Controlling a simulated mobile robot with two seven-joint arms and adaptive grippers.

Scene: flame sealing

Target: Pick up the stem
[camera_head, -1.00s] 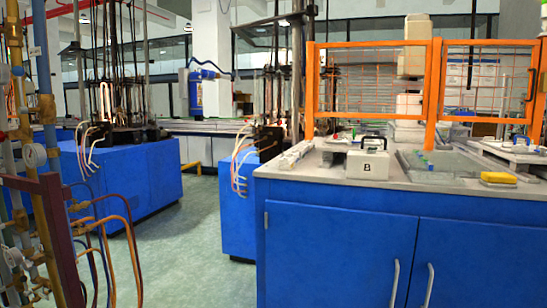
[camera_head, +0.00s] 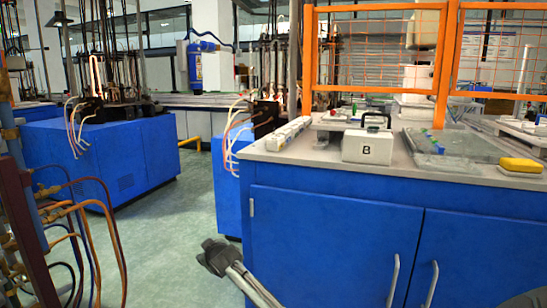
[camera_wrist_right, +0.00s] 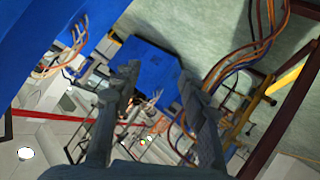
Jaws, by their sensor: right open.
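I cannot make out a stem for certain in either view. A long whitish rack or strip (camera_head: 289,132) lies along the left end of the counter, and what it holds is too small to tell. My right gripper (camera_head: 212,252) shows low in the head view, over the aisle floor, left of and below the blue counter and apart from it. In the right wrist view its two fingers (camera_wrist_right: 160,80) are spread with nothing between them. My left gripper is not in view.
The counter top (camera_head: 300,157) carries a white box marked B (camera_head: 367,147), a clear tray (camera_head: 455,150) and a yellow sponge (camera_head: 521,168). An orange mesh screen (camera_head: 441,60) stands behind. Hoses and pipes (camera_head: 80,240) stand at the left. The floor between (camera_head: 165,235) is clear.

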